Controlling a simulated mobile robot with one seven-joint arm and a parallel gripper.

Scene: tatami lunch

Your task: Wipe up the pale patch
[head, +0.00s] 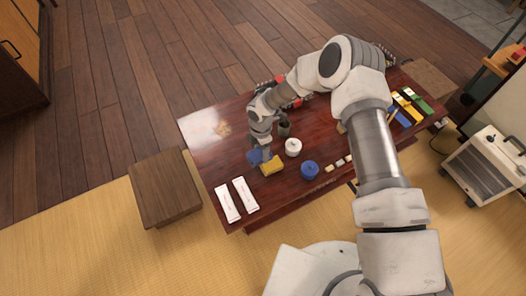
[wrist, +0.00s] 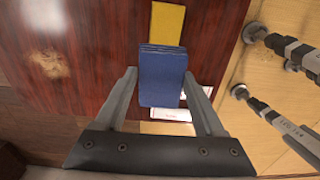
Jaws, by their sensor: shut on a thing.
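The pale patch (head: 224,129) is a light tan smear on the dark red-brown table (head: 205,150), near its far left end. In the wrist view the patch (wrist: 48,63) lies left of my gripper. My gripper (head: 262,155) points down over the table's front left part. It is shut on a folded blue cloth (wrist: 162,78), which sits between both fingertips. The cloth also shows in the head view (head: 254,157). I cannot tell whether it touches the table. A yellow block, perhaps a sponge (head: 272,165), lies right beside the cloth; it also shows in the wrist view (wrist: 167,22).
Two white packets (head: 236,198) lie at the front left table edge. A white pot (head: 293,147), a blue pot (head: 309,170) and a dark cup (head: 284,130) stand right of the gripper. A wooden stool (head: 165,188) stands left. The table around the patch is clear.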

